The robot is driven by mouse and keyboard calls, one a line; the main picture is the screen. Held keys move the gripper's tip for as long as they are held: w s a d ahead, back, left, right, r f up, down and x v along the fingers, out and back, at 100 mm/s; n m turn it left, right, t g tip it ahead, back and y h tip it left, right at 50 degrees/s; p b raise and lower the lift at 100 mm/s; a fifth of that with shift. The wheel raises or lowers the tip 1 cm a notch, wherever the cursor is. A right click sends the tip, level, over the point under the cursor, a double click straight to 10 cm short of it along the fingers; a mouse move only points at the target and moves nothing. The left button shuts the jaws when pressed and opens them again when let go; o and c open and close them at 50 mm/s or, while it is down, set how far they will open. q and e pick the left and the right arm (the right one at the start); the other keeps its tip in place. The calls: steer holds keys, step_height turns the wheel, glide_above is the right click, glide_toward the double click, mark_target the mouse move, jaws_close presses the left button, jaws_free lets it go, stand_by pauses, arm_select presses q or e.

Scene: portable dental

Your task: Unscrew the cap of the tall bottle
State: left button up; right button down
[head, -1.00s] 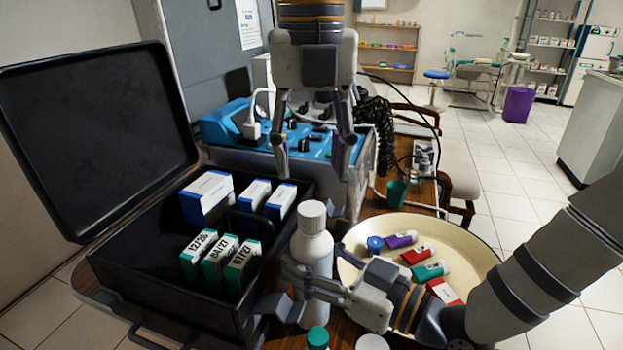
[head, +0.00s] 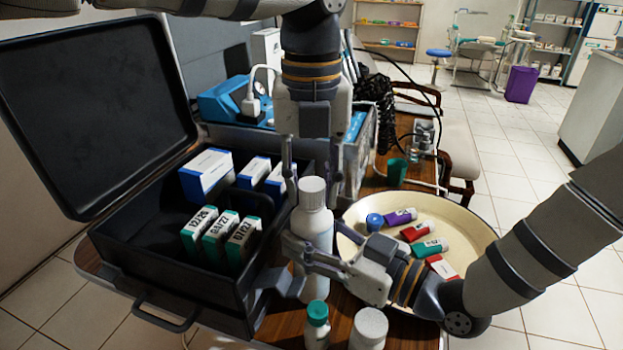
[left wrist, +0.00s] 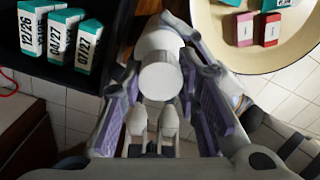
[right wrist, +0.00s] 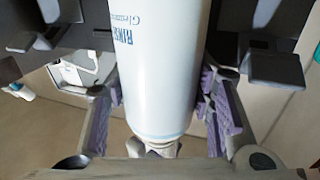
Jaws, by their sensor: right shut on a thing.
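The tall white bottle (head: 315,230) stands upright between the black case and the round tray, with its white ribbed cap (head: 312,191) on top. My right gripper (head: 303,262) is shut around the bottle's body. In the right wrist view the white bottle (right wrist: 157,65) with blue lettering sits between its fingers. My left gripper (head: 313,178) points down over the bottle, its fingers open on either side of the cap. In the left wrist view the cap (left wrist: 160,80) lies between the spread fingers, with a gap visible; contact is not seen.
An open black case (head: 150,262) with several boxes is at left. A cream round tray (head: 468,222) with small tubes is at right. A small green-capped bottle (head: 317,322) and a white-lidded jar (head: 368,328) stand in front. A blue-topped unit is behind.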

arm_select(q)
jaws_close()
steer(key=n, duration=1.9)
steer(key=shift+r, duration=0.1)
steer(key=n, duration=2.2)
steer(key=shift+r+n, duration=0.1)
steer(key=shift+n, duration=0.9)
steer(key=shift+w+a+r, duration=0.1)
